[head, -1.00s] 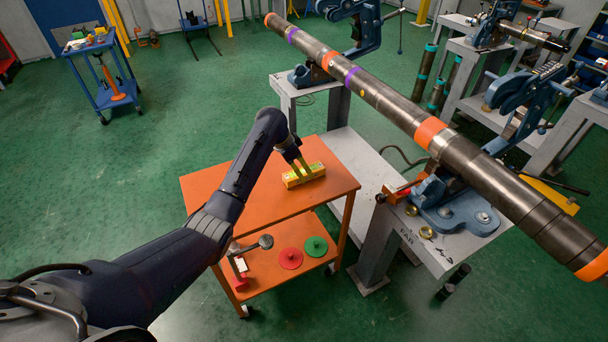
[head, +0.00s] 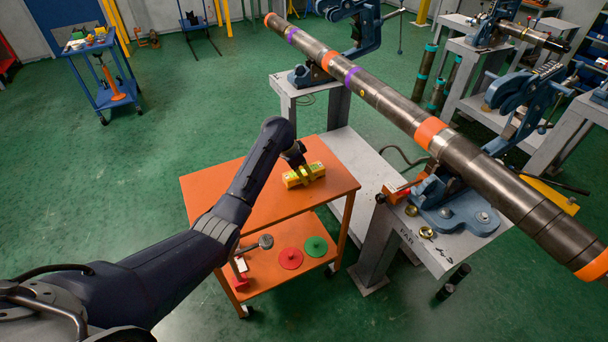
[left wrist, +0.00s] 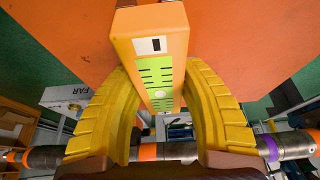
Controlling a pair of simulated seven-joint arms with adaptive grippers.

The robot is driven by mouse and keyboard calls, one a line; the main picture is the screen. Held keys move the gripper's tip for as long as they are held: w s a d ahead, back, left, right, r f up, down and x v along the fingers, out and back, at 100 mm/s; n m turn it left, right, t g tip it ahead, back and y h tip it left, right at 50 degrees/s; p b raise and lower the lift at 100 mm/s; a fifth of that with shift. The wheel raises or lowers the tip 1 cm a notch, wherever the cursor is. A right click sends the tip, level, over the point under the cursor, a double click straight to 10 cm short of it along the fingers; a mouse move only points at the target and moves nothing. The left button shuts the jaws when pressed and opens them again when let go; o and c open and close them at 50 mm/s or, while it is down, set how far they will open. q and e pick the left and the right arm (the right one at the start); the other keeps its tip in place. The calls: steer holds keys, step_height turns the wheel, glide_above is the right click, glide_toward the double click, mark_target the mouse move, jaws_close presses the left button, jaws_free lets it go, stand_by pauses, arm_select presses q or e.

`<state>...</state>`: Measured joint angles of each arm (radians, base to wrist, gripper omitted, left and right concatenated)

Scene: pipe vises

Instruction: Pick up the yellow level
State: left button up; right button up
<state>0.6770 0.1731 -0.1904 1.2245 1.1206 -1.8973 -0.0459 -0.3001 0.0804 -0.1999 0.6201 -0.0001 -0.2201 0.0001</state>
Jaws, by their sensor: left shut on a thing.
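The yellow level (head: 292,179) lies on the orange cart top (head: 230,195) in the head view. My left gripper (head: 304,174) is over it from above, its fingers at the level's two sides. In the left wrist view the level (left wrist: 158,50) runs between the two ribbed yellow fingers of my left gripper (left wrist: 160,105), which are shut on it. Its face shows a green strip with black slots and a small white window. I cannot tell whether the level is clear of the cart top. My right gripper is not in view.
A long banded pipe (head: 395,105) lies in blue vises (head: 455,205) on grey stands to the right of the cart. The cart's lower shelf holds a red disc (head: 290,258) and a green disc (head: 316,246).

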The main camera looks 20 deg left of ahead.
arm_select(q)
jaws_close()
steer(key=shift+r, duration=0.1)
